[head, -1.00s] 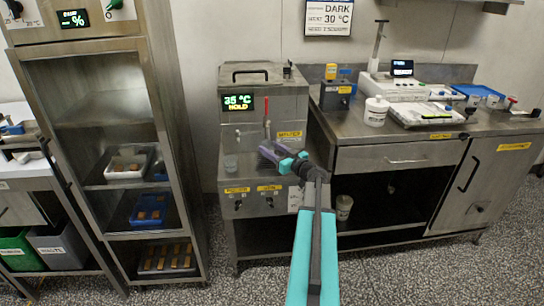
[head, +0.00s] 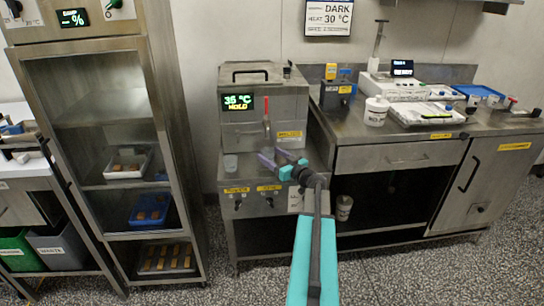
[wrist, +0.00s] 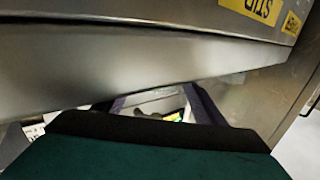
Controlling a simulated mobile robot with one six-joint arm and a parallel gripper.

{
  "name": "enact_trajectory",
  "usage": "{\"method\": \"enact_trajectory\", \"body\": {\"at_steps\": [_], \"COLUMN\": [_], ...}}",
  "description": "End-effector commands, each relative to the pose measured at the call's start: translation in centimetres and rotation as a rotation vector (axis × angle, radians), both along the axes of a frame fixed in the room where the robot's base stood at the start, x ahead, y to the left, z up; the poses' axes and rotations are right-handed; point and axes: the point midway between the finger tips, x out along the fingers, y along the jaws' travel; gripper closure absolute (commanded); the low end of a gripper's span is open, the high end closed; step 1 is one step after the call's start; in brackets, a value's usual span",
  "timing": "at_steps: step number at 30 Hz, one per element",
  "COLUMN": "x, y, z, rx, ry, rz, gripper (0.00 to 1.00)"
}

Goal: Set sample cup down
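A small clear cup (head: 231,162), which looks like the sample cup, stands upright on the steel ledge (head: 250,175) at the front of the melter (head: 262,135). My gripper (head: 273,155) has purple fingers and is in front of the melter, to the right of the cup and apart from it. The two fingers are spread with nothing visible between them. In the wrist view the fingers (wrist: 160,98) also stand apart, and the cup cannot be made out there.
The red-handled tap (head: 266,129) of the melter is just above my gripper. A bench (head: 350,128) on the right carries a white jar (head: 376,111), a scale (head: 395,88) and trays. A rack cabinet (head: 95,150) stands on the left. In the wrist view a steel panel (wrist: 130,55) fills much of the picture.

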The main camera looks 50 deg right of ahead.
Motion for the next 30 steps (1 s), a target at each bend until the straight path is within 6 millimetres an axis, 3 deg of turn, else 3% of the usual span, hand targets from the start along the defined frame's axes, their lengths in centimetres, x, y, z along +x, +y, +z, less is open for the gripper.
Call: {"method": "enact_trajectory", "body": {"at_steps": [11,30], "x": [-0.7,-9.8], "y": [0.1,1.1], "z": [0.3,0.4], "rx": [0.0,0.0], "ry": [0.0,0.0], "rz": [-0.002,-0.002], "gripper": [0.36,0.36]}}
